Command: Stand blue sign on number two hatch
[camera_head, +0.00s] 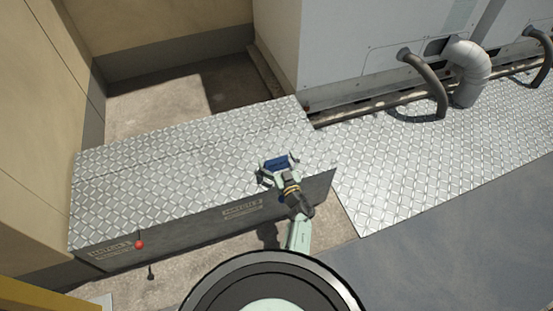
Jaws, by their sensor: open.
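The blue sign (280,162) is a small dark blue piece at my gripper's fingertips, over the right part of the silver tread-plate top. I cannot tell whether it touches the plate. My gripper (273,172) is open, with its fingers around or just beside the sign, and part of the sign is hidden. The number two hatch (245,187) is the right part of the long low tread-plate box. A label that seems to read HATCH 2 (243,209) is on its front face. The left part is marked HATCH 1 (110,248).
A red ball-like knob (139,245) shows at the front edge near the left label. Grey condenser housing (345,50) with pipes (470,75) stands at the back right. Tread-plate walkway (420,160) lies to the right. Beige walls (45,110) close the left.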

